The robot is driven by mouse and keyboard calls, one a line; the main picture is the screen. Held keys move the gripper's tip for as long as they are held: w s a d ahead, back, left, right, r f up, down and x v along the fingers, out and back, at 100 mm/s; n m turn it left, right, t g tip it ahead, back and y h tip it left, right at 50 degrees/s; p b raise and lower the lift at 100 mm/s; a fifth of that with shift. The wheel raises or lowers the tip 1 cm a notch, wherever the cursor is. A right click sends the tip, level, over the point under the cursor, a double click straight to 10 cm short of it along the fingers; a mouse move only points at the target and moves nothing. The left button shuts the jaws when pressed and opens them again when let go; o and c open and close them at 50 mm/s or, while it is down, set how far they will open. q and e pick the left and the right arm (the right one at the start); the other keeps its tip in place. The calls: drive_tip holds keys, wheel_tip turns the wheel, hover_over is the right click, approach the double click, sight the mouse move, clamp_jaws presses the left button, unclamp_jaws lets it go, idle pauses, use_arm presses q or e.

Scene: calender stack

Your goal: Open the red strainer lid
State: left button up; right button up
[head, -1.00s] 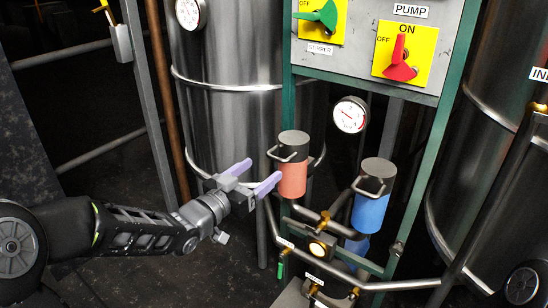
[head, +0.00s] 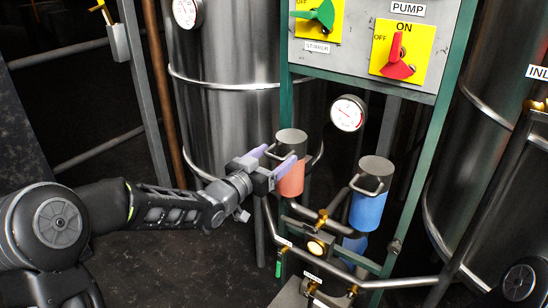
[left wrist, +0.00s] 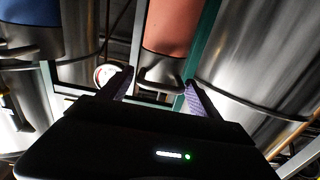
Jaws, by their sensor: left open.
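The red strainer (head: 291,178) stands upright on the pipework in the middle of the head view. Its dark grey lid (head: 291,138) is on top, with a bent metal handle (head: 281,155) on its near left side. My left gripper (head: 276,157) is open at the handle, its two purple fingers to either side of it. In the left wrist view the red strainer (left wrist: 172,28) and the handle (left wrist: 160,84) appear between the open fingers (left wrist: 158,85). I cannot tell whether the fingers touch the handle. My right gripper is out of view.
A blue strainer (head: 367,211) with a similar lid stands to the right. Pipes and valves (head: 315,246) run below both strainers. A panel with switches (head: 375,45) is above. Large metal tanks (head: 228,95) stand behind and to the right.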

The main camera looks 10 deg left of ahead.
use_arm(q)
clamp_jaws()
idle(0.7)
